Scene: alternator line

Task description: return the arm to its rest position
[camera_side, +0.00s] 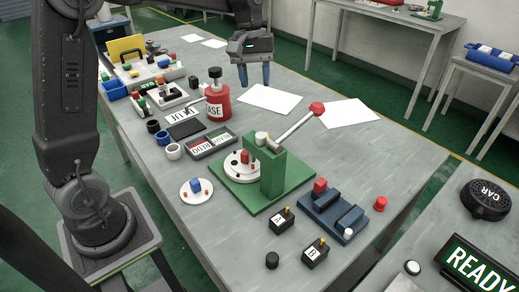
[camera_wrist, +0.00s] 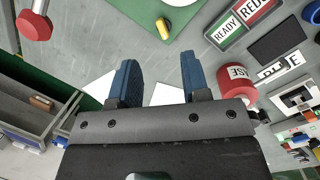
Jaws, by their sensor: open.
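My gripper (camera_side: 256,76) hangs above the far half of the grey table (camera_side: 178,240) in the side view, its blue fingers pointing down. In the wrist view the two blue fingers of my gripper (camera_wrist: 158,82) stand well apart with nothing between them. The gripper is open and empty. Below it and to the right in the side view lies a white sheet (camera_side: 270,99), which the gripper does not appear to touch.
A red can (camera_side: 218,108) stands left of the gripper. A green press (camera_side: 285,178) with a red-knobbed lever stands nearer the front. Trays and small parts crowd the table's left side. A blue fixture (camera_side: 332,215) and blocks A and B sit at the front. A second white sheet (camera_side: 348,113) lies right.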

